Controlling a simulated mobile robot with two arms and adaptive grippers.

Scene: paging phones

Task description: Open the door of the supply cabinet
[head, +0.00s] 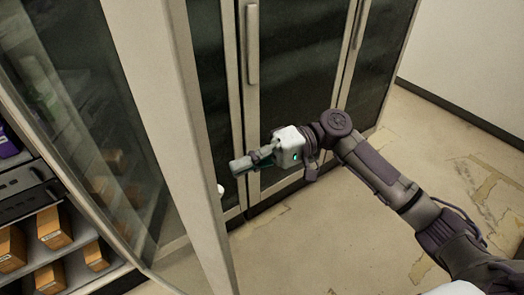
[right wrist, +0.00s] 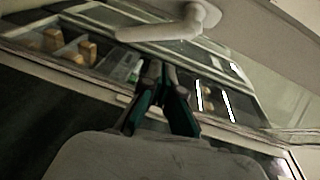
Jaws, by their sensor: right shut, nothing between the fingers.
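The supply cabinet door (head: 165,110) is a glass pane in a pale frame at the left of the head view. It stands swung out from the cabinet, and shelves (head: 62,270) show past its lower edge. My right gripper (head: 238,168) is shut and empty, just right of the door's frame and in front of the dark neighbouring doors. In the right wrist view, its fingers (right wrist: 163,100) point toward the shelves. A pale handle (right wrist: 180,30) crosses the top of that view, apart from the fingers. My left gripper is not in view.
Brown boxes (head: 54,226) and dark trays (head: 22,186) sit on the shelves. Closed dark-glass doors with a long vertical handle (head: 252,45) stand behind my right gripper. Worn floor (head: 320,245) is free at the lower right, before a white wall (head: 470,50).

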